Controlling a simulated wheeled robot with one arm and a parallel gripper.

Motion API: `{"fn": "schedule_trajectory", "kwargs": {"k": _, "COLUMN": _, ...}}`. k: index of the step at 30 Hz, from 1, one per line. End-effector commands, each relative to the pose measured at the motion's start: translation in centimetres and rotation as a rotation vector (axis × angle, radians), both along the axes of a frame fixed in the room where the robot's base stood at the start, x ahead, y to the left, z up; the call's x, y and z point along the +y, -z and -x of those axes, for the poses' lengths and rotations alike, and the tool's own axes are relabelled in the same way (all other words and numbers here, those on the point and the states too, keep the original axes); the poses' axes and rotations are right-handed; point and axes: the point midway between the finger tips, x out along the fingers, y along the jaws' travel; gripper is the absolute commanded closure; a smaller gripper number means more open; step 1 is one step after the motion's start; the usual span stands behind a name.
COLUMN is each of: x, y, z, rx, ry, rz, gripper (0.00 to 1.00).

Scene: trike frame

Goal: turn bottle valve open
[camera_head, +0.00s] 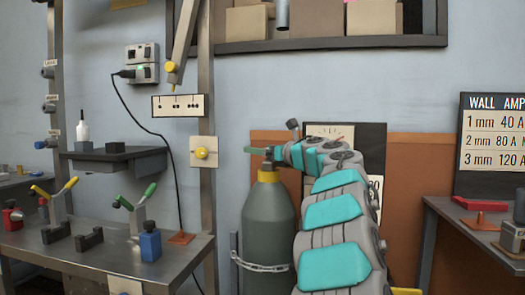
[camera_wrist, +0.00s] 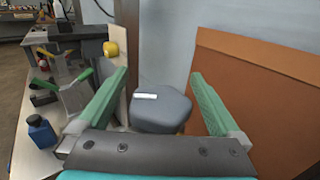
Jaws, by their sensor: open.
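A tall grey-green gas bottle (camera_head: 268,222) with a yellow neck (camera_head: 269,176) stands against the wall in the head view. A small dark part, apparently its valve (camera_head: 268,162), sits on top, partly hidden by my gripper (camera_head: 255,150). In the wrist view a dark grey rounded knob (camera_wrist: 160,114) with a white mark lies between the two green fingers of my gripper (camera_wrist: 159,75). I see a gap between the knob and each finger. The gripper is open. The knob's near side is hidden behind the gripper body.
A chain (camera_head: 262,266) crosses the bottle low down. An orange-brown panel (camera_head: 408,180) is behind my arm. A dark table (camera_head: 470,235) stands right, below the amp chart (camera_head: 495,140).

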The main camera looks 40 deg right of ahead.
Motion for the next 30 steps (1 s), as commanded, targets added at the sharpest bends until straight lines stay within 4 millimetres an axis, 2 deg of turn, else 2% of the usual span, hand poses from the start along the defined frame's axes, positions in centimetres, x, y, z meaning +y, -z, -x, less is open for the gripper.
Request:
{"fn": "schedule_trajectory", "kwargs": {"k": 7, "x": -0.1, "y": -0.5, "z": 0.0, "rx": 0.000, "ry": 0.000, "rz": 0.000, "gripper": 0.00}}
{"fn": "schedule_trajectory", "kwargs": {"k": 18, "x": -0.1, "y": -3.8, "z": 0.0, "rx": 0.000, "ry": 0.001, "rz": 0.000, "gripper": 0.00}}
{"fn": "schedule_trajectory", "kwargs": {"k": 30, "x": 1.4, "y": -3.7, "z": 2.5, "rx": 0.000, "ry": 0.003, "rz": 0.000, "gripper": 0.00}}
